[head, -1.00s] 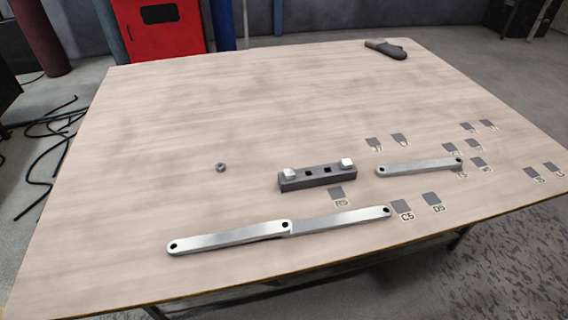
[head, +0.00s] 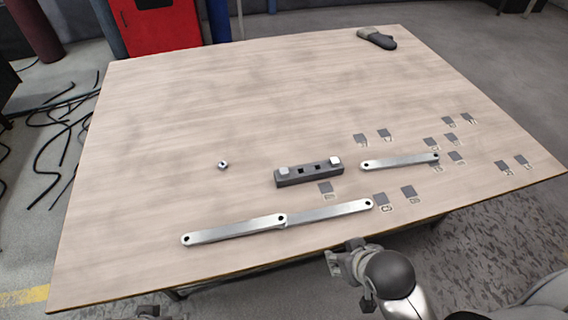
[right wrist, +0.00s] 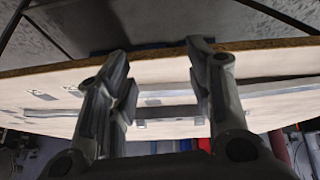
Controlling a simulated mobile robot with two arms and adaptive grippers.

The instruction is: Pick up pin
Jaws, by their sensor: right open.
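My right gripper (head: 347,262) is just off the table's front edge, below the bars and well apart from the pins. In the right wrist view its two fingers (right wrist: 162,58) are spread with nothing between them. A small part, which looks like my left gripper (head: 150,312), shows at the bottom edge; its fingers cannot be made out.
Two overlapping metal bars (head: 235,230) lie along the front of the table (head: 220,100). Another bar (head: 400,161) lies right of the block. A small nut (head: 223,165) lies to the left. Dark labelled squares dot the right side. A dark-grey tool (head: 377,39) lies at the back right.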

